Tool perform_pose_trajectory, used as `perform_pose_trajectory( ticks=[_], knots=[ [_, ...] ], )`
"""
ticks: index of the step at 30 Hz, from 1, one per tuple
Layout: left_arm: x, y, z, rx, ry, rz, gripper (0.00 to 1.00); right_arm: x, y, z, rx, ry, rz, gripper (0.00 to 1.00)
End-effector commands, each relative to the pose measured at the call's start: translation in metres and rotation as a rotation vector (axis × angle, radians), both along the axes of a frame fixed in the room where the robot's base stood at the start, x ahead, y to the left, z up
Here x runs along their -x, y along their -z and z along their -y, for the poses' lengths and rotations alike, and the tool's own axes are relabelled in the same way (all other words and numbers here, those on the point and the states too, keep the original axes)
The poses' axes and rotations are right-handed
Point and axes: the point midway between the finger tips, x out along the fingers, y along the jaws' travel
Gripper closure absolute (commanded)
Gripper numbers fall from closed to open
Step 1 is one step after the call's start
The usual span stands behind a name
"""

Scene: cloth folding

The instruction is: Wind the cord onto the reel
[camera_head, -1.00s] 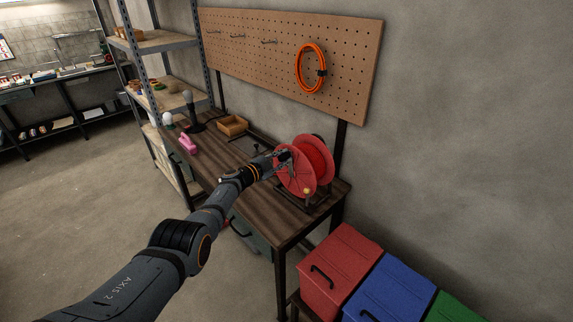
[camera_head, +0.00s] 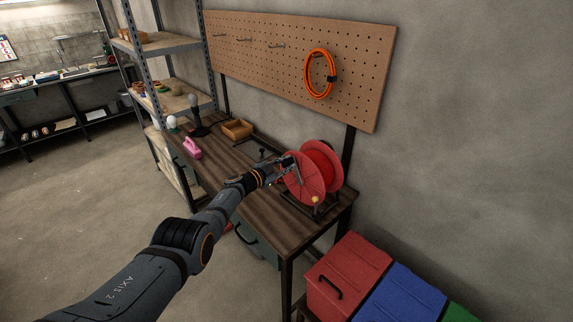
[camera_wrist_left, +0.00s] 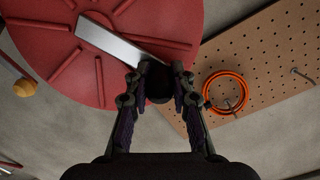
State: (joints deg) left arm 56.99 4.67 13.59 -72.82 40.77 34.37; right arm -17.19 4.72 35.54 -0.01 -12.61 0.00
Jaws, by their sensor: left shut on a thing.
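The red reel (camera_head: 301,180) stands on a dark frame at the near right end of the wooden workbench. A wound red band shows between its two discs; single turns of cord are too small to tell. In the left wrist view the reel's disc (camera_wrist_left: 50,45) fills the upper left, with a pale metal crank arm (camera_wrist_left: 105,41) across it. My left gripper (camera_head: 291,166) is at the reel's near face. In the left wrist view its fingers (camera_wrist_left: 158,82) are closed around the black crank handle (camera_wrist_left: 159,88). My right gripper is not in view.
An orange coil (camera_head: 308,75) hangs on the pegboard (camera_head: 270,55) above the bench (camera_head: 215,165). A wooden box (camera_head: 238,130), a pink bottle (camera_head: 192,149) and a dark lamp (camera_head: 197,115) stand farther back. Red (camera_head: 350,268) and blue bins sit at front right.

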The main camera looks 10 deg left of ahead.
Motion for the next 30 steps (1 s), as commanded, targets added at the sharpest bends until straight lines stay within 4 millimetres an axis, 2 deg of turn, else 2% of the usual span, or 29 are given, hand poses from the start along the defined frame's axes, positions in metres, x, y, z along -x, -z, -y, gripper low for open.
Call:
perform_pose_trajectory(
  ticks=[1, 2, 7, 21, 30],
  knots=[
    [0.000, 0.000, 0.000, -0.001, 0.000, 0.000, 1.00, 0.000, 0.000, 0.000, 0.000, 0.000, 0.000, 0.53],
    [0.000, 0.000, 0.000, -0.001, 0.000, 0.000, 0.76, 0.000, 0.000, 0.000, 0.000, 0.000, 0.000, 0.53],
    [0.000, 0.000, 0.000, -0.002, 0.000, -0.001, 0.53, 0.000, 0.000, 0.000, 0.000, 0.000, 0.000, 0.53],
    [0.003, 0.002, -0.004, -0.001, 0.003, 0.001, 0.53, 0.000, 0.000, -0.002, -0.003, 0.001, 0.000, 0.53],
    [0.024, -0.001, -0.017, -0.004, -0.001, 0.001, 0.53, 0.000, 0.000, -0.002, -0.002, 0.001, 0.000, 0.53]
  ],
)
